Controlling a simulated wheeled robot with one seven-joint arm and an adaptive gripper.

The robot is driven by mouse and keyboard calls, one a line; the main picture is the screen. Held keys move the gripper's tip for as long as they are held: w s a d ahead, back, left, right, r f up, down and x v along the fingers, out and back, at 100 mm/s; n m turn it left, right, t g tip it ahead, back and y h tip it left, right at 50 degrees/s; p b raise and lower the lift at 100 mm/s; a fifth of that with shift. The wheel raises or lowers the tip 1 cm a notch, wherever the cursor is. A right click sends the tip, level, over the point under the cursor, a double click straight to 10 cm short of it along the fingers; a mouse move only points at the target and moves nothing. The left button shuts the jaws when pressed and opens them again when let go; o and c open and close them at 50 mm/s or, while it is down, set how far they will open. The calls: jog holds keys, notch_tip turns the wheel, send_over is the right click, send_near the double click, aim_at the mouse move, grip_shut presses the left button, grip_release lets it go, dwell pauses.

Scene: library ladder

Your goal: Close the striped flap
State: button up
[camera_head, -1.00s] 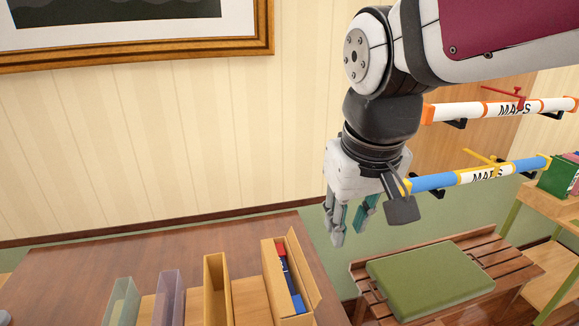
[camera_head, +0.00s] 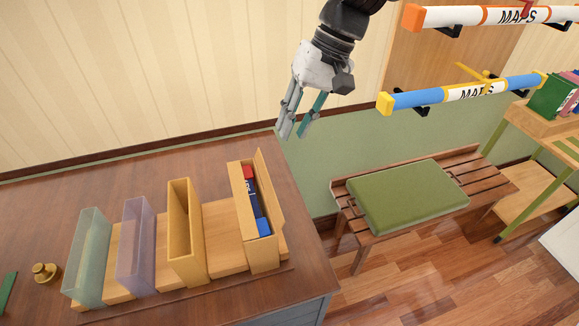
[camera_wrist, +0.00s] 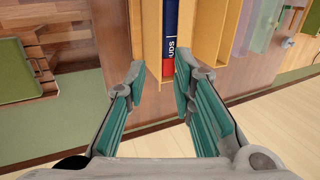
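A yellow-tan box (camera_head: 263,258) with several red and blue books (camera_head: 250,195) stands at the right end of a row on the desk. A tan panel (camera_head: 267,190) leans outward along its right side like an open flap. I can make out no stripes on it. My gripper (camera_head: 295,133) hangs above and to the right of the box, apart from it, with its fingers spread and empty. In the wrist view the fingers (camera_wrist: 160,82) frame the box, where a blue and red book (camera_wrist: 169,45) shows between them.
An empty tan holder (camera_head: 186,235), a purple holder (camera_head: 135,250) and a clear greenish holder (camera_head: 90,258) stand left of the box. A brass object (camera_head: 45,272) sits at the desk's left. A bench with a green cushion (camera_head: 408,195) and blue map tube (camera_head: 430,97) are right.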

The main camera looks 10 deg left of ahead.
aim_at(268, 185)
jog(key=p+x, duration=0.1)
jog(key=x, duration=1.2)
jog(key=shift+f+p, duration=0.35)
jog(key=shift+p, duration=0.05)
jog(key=shift+a, duration=0.1)
grip_shut()
